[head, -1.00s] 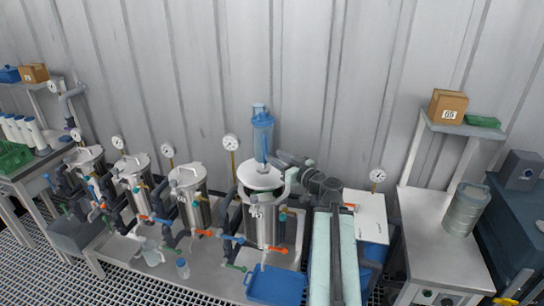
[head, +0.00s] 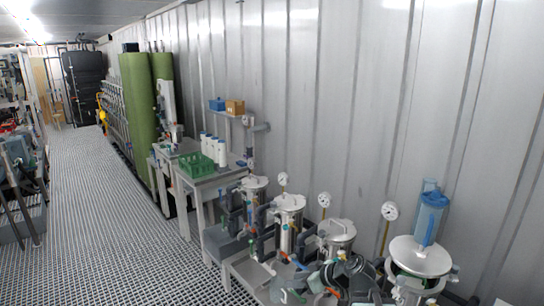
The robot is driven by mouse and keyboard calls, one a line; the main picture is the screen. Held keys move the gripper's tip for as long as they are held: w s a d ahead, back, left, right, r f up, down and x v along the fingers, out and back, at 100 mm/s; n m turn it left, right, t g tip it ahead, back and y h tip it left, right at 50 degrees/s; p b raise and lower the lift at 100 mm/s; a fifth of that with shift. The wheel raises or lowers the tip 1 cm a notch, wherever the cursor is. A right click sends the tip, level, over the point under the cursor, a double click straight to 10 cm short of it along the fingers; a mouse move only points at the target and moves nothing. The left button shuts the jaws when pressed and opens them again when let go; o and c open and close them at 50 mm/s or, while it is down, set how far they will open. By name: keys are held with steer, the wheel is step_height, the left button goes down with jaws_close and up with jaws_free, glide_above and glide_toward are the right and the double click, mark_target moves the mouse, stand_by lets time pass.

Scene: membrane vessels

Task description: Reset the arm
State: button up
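The dark joints of my arm (head: 350,276) show at the bottom of the head view, in front of the steel vessels. My gripper's fingers cannot be made out there against the dark pipes and valves, so I cannot tell whether they are open or shut.
A bench with a green crate (head: 196,167) and white bottles (head: 217,152) stands beyond the vessels. Tall green rolls (head: 138,115) stand farther back. The grated aisle (head: 110,220) on the left is clear.

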steer(key=s+a+f+m+g+h, duration=0.1)
steer(key=s+a+f+g+h, duration=0.15)
steer(key=s+f, duration=0.25)
steer(key=s+d+f+m+g+h, duration=0.4)
steer(key=d+m, duration=0.4)
steer(key=d, duration=0.3)
steer(key=s+h, duration=0.1)
steer(key=s, duration=0.1)
steer(key=shift+s, duration=0.3)
steer(key=shift+f+h, duration=0.1)
steer(key=shift+h, duration=0.15)
